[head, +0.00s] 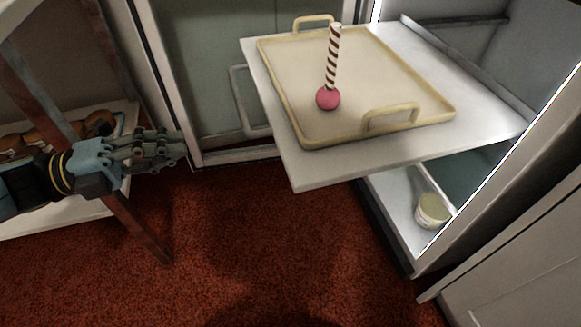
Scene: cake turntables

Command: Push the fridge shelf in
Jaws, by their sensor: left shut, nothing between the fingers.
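The white fridge shelf (300,170) is pulled out of the open fridge (482,190) and juts out over the carpet. A cream tray (390,75) with two handles lies on it. On the tray, a pink ball (327,98) has a brown-and-white striped stick (333,55) standing up from it. My left gripper (182,147) is shut and empty, left of the shelf and apart from it. My right gripper is not in view.
A small tub (432,211) stands on the lower level inside the fridge. At the left is a rack (125,205) holding brown items (95,123). Red carpet (230,260) is clear below the shelf. A white cabinet (530,265) is at the lower right.

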